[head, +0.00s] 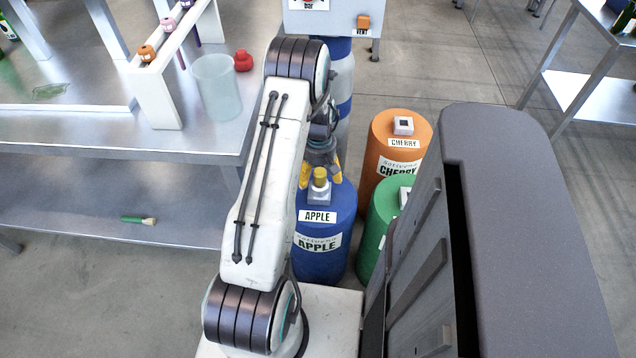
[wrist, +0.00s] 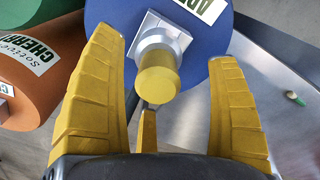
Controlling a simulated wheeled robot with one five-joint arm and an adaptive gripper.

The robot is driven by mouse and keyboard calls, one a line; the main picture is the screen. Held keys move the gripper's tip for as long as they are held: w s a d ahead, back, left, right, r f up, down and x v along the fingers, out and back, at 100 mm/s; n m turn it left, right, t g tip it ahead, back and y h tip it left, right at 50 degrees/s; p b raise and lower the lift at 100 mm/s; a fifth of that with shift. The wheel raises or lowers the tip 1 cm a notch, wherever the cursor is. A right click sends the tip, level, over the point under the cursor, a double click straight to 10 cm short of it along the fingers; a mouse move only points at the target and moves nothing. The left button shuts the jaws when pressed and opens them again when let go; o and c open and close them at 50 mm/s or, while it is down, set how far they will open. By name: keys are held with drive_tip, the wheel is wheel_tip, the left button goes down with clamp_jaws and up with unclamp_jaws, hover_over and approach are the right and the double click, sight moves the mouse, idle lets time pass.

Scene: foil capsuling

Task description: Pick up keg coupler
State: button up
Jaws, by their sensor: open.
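The keg coupler (head: 320,178), a yellow-capped piece on a silver collar, sits on top of the blue keg (head: 319,263) labelled APPLE. In the wrist view the coupler (wrist: 158,76) stands on a square plate on the blue keg top (wrist: 112,12). My gripper (head: 322,180) is at the coupler, with yellow fingers spread on either side of it. In the wrist view my gripper (wrist: 162,65) is open, with visible gaps between the coupler and both side fingers. A thin yellow part shows below the coupler. Nothing is held.
An orange CHERRY keg (head: 398,138) and a green keg (head: 379,225) stand right of the blue keg. A steel bench (head: 200,145) with a clear cup (head: 216,88) and a red item (head: 243,61) is at left. A brush (head: 138,220) lies on its lower shelf.

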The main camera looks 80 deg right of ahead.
drive_tip(key=shift+s+f, duration=0.1)
drive_tip(key=shift+f, duration=2)
drive_tip(key=c, duration=1.3)
drive_tip(key=shift+r, duration=0.1)
drive_tip(key=shift+c, duration=0.2)
drive_tip(key=shift+r, duration=0.4)
wheel_tip(320, 180, up, 3)
drive_tip(key=shift+d+r, duration=0.1)
drive_tip(key=shift+r, duration=0.05)
drive_tip(key=s+r, duration=0.2)
drive_tip(key=s, duration=0.2)
drive_tip(key=s+a+r, duration=0.1)
drive_tip(key=s+r, duration=0.1)
drive_tip(key=s, duration=0.1)
drive_tip(key=s+r, duration=0.2)
drive_tip(key=s, duration=0.2)
drive_tip(key=shift+s+a+r, duration=0.3)
drive_tip(key=shift+s+r, duration=0.05)
drive_tip(key=shift+r, duration=0.05)
